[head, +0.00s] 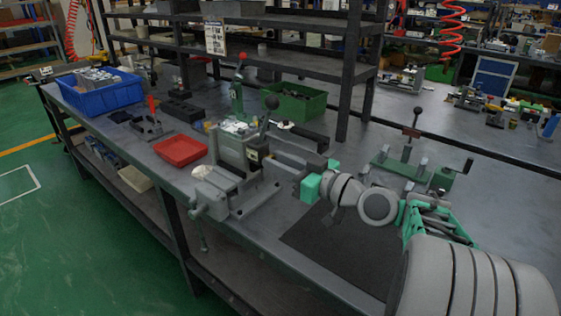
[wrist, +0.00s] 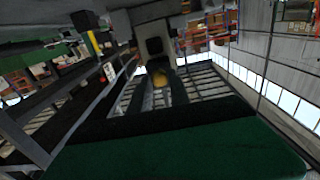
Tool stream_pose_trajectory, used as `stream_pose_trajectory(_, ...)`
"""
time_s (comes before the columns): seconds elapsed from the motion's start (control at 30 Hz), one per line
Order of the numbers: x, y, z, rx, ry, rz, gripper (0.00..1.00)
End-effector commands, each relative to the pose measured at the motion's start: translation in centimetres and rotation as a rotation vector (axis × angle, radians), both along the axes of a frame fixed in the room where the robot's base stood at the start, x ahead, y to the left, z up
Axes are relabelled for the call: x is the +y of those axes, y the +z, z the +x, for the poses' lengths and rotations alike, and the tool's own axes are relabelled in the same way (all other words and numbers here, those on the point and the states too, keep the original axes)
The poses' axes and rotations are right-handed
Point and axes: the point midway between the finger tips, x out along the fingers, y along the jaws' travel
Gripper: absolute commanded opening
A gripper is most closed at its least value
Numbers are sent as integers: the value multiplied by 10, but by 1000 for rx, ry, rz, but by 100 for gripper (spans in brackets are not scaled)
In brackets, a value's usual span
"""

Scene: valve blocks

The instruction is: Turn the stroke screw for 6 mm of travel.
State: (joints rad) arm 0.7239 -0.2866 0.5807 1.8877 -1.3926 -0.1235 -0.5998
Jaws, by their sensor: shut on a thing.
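A grey valve fixture (head: 232,152) with a black-knobbed lever stands on the bench, left of my gripper. My gripper (head: 273,158) reaches it from the right, its grey fingers at the fixture's side. In the wrist view, my gripper (wrist: 162,88) has its two fingers on either side of a small yellowish part (wrist: 160,78), in front of a grey block (wrist: 154,42) with a dark square face. The fingers are shut on this part, which appears to be the stroke screw. In the head view the fingers hide the screw; its turn angle cannot be read.
A red tray (head: 181,151) lies left of the fixture, with a blue crate (head: 104,92) farther left. A green bin (head: 297,104) and a green lever press (head: 237,92) stand behind. A dark mat (head: 330,250) covers bare bench in front. A green stand (head: 402,165) is right.

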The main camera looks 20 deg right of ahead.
Motion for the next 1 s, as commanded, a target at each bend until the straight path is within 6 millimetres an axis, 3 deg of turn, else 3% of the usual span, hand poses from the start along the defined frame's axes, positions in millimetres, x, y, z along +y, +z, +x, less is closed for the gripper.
stream_pose_trajectory(0.1,-1,0,0,0,-1,0,0)
stream_pose_trajectory(0.57,-4,1,0,12,-7,16,0)
stream_pose_trajectory(1.0,-3,4,1,163,-5,225,0)
